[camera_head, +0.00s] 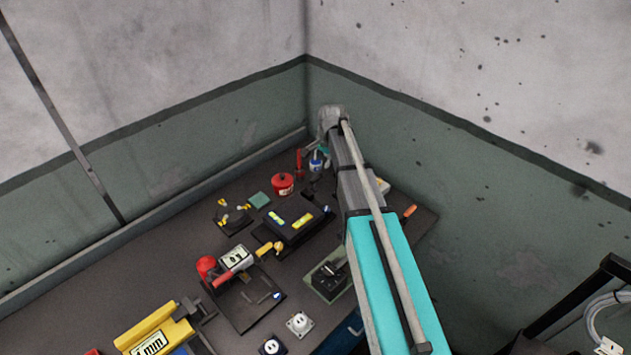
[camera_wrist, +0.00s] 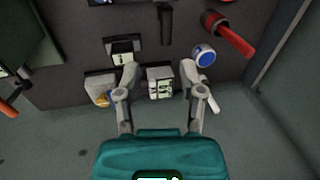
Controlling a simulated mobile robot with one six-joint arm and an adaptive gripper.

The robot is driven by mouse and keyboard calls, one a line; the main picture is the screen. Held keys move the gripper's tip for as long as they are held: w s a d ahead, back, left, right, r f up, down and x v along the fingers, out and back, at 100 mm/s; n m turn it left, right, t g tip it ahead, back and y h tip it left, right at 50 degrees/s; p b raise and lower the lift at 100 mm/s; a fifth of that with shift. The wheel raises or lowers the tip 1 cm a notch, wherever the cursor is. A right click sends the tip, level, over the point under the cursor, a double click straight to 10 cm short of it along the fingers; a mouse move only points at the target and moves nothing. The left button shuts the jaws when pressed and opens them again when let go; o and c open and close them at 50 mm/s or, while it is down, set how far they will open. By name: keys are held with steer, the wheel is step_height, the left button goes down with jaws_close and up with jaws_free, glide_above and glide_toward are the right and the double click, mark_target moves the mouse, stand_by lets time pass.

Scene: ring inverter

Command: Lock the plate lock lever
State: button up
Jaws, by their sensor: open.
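My gripper (camera_wrist: 158,74) is open in the wrist view, with its two grey fingers spread apart and nothing held. A small white-and-dark block (camera_wrist: 160,82) shows between the fingers; whether they touch it I cannot tell. In the head view my arm reaches to the back corner and the fingertips are hidden. I cannot tell for sure which part is the plate lock lever. A black plate-like fixture (camera_head: 240,306) stands left of my arm, with a red handle (camera_head: 228,277) at its back edge. A dark box with yellow labels (camera_head: 296,217) lies behind it.
The dark workbench (camera_head: 180,262) is crowded. A red pot (camera_head: 283,186) stands near the corner, a yellow device (camera_head: 150,338) at front left and a white socket (camera_head: 300,323) at the front. In the wrist view, a blue-topped container (camera_wrist: 204,56) and red handle (camera_wrist: 234,38) lie close to the right finger.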

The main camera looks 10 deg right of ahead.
mark_target(317, 178)
steer(key=shift+w+d+m, duration=0.15)
steer(key=shift+w+m, duration=0.15)
steer(key=shift+w, duration=0.35)
steer(key=shift+f, duration=0.25)
steer(key=f+b, duration=0.4)
steer(key=w+a+f+b, duration=0.1)
steer(key=f+b, duration=0.3)
steer(key=b, duration=0.1)
steer(key=w+f+b, duration=0.1)
steer(key=f+b, duration=0.3)
steer(key=f, duration=0.1)
steer(key=shift+a+f+b, duration=0.1)
steer(key=shift+a+b, duration=0.15)
steer(key=shift+b, duration=0.05)
stand_by(0.5)
